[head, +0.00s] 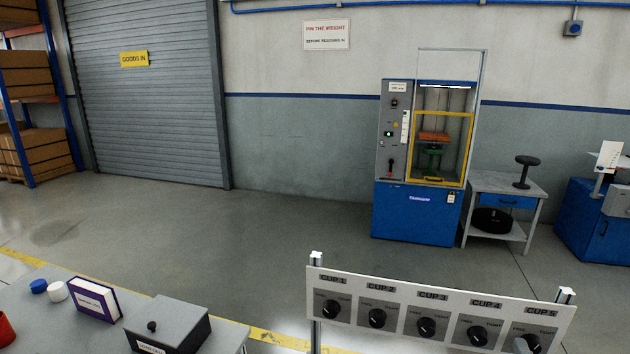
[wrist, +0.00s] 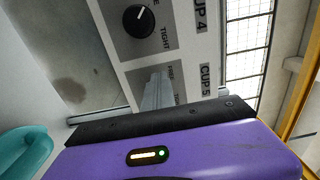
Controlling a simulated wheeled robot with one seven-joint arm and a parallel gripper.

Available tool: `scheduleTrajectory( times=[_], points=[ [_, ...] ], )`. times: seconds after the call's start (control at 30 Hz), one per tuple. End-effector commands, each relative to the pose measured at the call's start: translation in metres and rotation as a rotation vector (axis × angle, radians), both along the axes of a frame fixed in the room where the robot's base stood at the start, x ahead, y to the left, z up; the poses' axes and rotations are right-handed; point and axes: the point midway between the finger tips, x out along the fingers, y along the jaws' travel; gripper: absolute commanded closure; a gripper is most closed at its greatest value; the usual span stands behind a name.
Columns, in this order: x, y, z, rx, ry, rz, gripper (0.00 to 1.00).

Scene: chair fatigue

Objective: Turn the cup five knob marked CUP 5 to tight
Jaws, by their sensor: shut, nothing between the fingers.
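The knob panel (head: 398,285) stands at the lower right of the head view, with a row of black knobs labelled CUP 1 to CUP 5. The CUP 5 knob (head: 531,341) is at the right end, cut by the bottom edge and partly covered by a pale shape. In the wrist view the CUP 5 label (wrist: 207,80) shows, with FREE and TIGHT marks beside my gripper (wrist: 158,80). My gripper's fingers are shut and empty, in front of the CUP 5 plate. They hide the knob there, so its pointer and any contact cannot be told.
The CUP 4 knob (head: 477,336) is close beside CUP 5; it also shows in the wrist view (wrist: 138,20). A panel post (head: 565,296) stands at the right end. A bench with a grey box (head: 168,327) and a book (head: 95,300) is at left. Open floor lies behind.

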Motion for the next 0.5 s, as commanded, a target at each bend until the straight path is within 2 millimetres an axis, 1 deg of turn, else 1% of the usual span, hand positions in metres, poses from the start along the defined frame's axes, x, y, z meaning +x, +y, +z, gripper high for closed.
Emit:
scheduleTrajectory(
  times=[0.03, 0.5],
  points=[
    [-0.0026, -0.0070, 0.0026, -0.001, -0.002, -0.013, 1.00],
    [-0.0034, -0.0087, 0.0054, -0.001, 0.001, -0.014, 1.00]
  ],
)
